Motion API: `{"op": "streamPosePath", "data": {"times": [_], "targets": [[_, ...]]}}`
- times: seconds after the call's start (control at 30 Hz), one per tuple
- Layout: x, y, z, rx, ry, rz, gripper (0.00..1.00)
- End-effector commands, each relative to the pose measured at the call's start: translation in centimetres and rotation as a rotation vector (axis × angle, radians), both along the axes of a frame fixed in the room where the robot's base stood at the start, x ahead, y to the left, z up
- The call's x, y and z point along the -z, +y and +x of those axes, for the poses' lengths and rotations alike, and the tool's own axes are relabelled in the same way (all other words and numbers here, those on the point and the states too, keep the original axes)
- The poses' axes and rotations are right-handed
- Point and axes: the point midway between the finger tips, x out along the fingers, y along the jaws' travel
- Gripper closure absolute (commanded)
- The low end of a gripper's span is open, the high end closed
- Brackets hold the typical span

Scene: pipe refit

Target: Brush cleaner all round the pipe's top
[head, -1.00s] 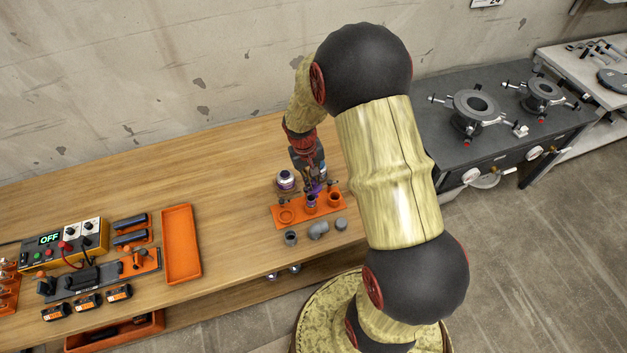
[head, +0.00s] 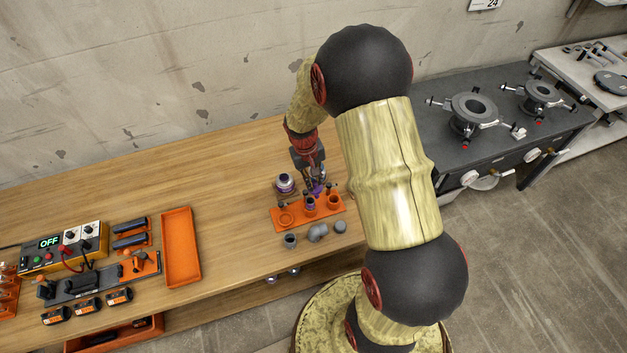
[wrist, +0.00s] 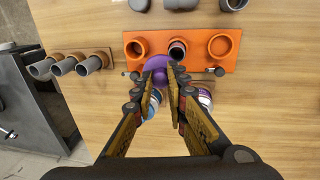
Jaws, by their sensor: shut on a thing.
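An orange holder (head: 277,223) lies on the wooden bench, with three round sockets in a row. A short pipe (wrist: 177,50) stands upright in its middle socket, with purple round its top. My gripper (wrist: 165,78) is shut on a purple cap (wrist: 156,66), which looks like the cleaner's brush lid. The cap is close beside the pipe's top; its brush is hidden, so I cannot tell whether it touches. In the head view my gripper (head: 315,184) is above the holder's back edge. An open cleaner pot (head: 285,183) stands behind the holder.
A second can (wrist: 151,106) is partly behind my fingers in the wrist view. Grey fittings (head: 317,233) stand in front of the holder. An empty orange tray (head: 181,246) lies to the left. Several grey pipe pieces (wrist: 91,64) lie at the wrist view's left.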

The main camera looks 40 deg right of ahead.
Motion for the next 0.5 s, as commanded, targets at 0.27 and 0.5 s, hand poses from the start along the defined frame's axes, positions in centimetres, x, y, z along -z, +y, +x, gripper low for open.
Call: {"op": "streamPosePath", "data": {"times": [0.27, 0.5], "targets": [[-2.3, 0.0, 0.0, 0.0, -0.001, 0.0, 1.0], [-4.0, 0.0, 0.0, 0.0, 0.0, 0.0, 1.0]]}}
